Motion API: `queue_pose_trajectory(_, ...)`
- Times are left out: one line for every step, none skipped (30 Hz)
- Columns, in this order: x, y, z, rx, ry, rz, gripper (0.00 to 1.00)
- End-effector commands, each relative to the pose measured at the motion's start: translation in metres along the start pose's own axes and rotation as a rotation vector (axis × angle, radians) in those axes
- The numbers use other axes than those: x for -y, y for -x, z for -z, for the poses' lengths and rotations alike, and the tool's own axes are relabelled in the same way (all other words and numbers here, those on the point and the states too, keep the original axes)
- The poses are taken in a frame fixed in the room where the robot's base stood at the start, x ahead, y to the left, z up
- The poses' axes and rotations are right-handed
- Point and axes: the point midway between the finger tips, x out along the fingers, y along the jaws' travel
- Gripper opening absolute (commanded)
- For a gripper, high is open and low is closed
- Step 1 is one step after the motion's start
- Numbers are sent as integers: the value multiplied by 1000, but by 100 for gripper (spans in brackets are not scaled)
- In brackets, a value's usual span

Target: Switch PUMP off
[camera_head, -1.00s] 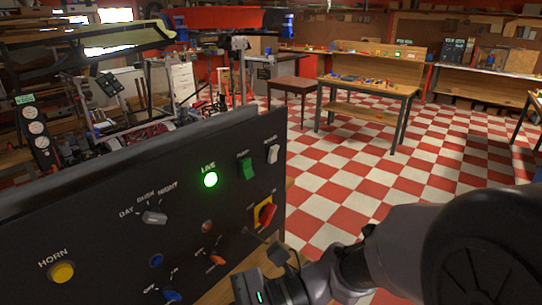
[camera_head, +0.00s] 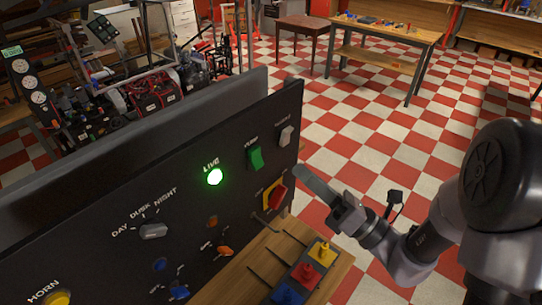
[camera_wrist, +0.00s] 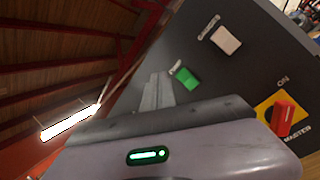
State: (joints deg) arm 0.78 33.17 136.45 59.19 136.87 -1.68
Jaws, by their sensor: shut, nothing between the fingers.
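The PUMP switch is a green rocker (camera_head: 255,158) on the upper right of the black upright panel (camera_head: 110,215), with its label above it. It also shows in the wrist view as a green block (camera_wrist: 187,78), just right of my fingertips. My gripper (camera_head: 302,172) is shut and empty, to the right of the panel edge and apart from the PUMP rocker in the head view. In the wrist view its closed fingers (camera_wrist: 158,88) point towards the panel. I cannot tell which end of the rocker is pressed in.
A white rocker (camera_head: 286,135) sits right of PUMP, and a red knob on yellow (camera_head: 276,195) below. A lit green LIVE lamp (camera_head: 214,177) is to the left. Open checkered floor lies to the right.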

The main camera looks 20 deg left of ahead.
Motion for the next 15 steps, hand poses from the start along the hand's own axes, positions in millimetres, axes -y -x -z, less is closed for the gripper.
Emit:
queue_pose_trajectory(0,0,0,0,0,0,0)
queue_pose_trajectory(0,0,0,0,0,0,0)
queue_pose_trajectory(0,0,0,-1,1,0,0)
queue_pose_trajectory(0,0,0,-1,1,0,0)
queue_pose_trajectory(0,0,0,-1,1,-1,0)
queue_pose_trajectory(0,0,0,-1,1,-1,0)
queue_pose_trajectory(0,0,1,-1,1,-1,0)
queue_pose_trajectory(1,-1,1,-2,1,-1,0)
queue_pose_trajectory(2,-3,2,-2,1,-1,0)
queue_pose_trajectory(3,-4,4,-2,0,-1,0)
queue_pose_trajectory(5,-7,5,-2,0,-2,0)
queue_pose_trajectory(7,-10,8,-4,0,-3,0)
queue_pose_trajectory(9,-13,10,-3,0,-2,0)
queue_pose_trajectory(11,-16,13,-3,0,-3,0)
queue_pose_trajectory(14,-20,16,-3,-1,-2,0)
